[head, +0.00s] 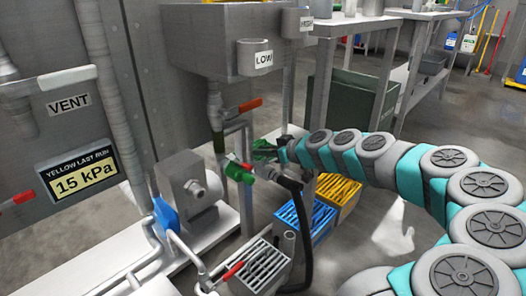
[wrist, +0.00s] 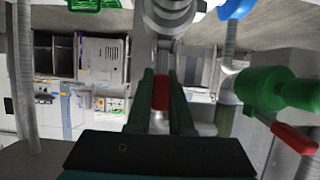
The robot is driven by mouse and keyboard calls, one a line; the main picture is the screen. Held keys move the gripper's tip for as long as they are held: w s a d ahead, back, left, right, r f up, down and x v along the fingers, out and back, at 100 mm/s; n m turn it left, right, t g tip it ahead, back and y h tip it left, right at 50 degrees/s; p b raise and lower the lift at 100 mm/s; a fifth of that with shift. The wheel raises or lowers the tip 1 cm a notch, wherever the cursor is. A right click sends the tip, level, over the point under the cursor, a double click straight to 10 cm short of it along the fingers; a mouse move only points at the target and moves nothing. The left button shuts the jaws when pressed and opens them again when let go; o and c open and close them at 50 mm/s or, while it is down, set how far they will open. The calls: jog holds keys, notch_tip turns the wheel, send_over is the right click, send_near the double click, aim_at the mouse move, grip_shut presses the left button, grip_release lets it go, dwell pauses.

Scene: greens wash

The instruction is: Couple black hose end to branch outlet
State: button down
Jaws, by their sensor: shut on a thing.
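My gripper (head: 266,150) reaches in from the right beside the pipework in the head view. In the wrist view its two dark green fingers (wrist: 161,85) are shut on a red handle-like piece (wrist: 160,94). A black hose (head: 307,240) rises from the floor and bends toward a green fitting (head: 238,172) just below my gripper. Its upper end meets or lies close to that fitting; I cannot tell if they are joined. A green valve body (wrist: 275,88) with a red lever (wrist: 295,137) is at the right of the wrist view, apart from the fingers.
A red-orange lever (head: 250,104) sits on the pipe above the fitting. A grey pump (head: 190,190) stands left. A grated basin (head: 255,268), a blue crate (head: 312,224) and a yellow crate (head: 340,190) stand below. The LOW tank (head: 255,57) hangs above. Open floor lies right.

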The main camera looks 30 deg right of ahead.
jog(key=c, duration=0.8)
grip_release()
jog(key=v, duration=0.6)
jog(key=shift+s+d+r, duration=0.15)
jog(key=shift+s+r, duration=0.1)
jog(key=shift+s, duration=0.05)
jog(key=shift+s+d+r, duration=0.1)
jog(key=shift+s+r, duration=0.05)
jog(key=shift+s, duration=0.3)
